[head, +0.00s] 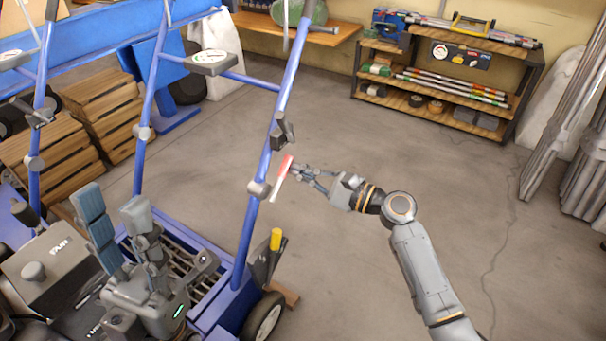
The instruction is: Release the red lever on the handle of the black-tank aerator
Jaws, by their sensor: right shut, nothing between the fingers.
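The red lever (286,166), with a pale lower part, juts up beside the right-hand blue tube of the aerator's handle (265,160). My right gripper (296,171) is at the lever's right side, fingers shut and pointing left at its red end. Whether they touch it I cannot tell. The aerator's dark engine housing (50,262) is at the lower left; its tank is not clearly distinguishable. My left gripper (117,216) points up in front of the machine, its fingers apart and empty.
Wooden crates (105,115) are stacked behind. A shelf (450,85) with tools stands at the back right, and metal posts (575,150) lean at the right. The floor (430,165) between is mostly clear, with a cable.

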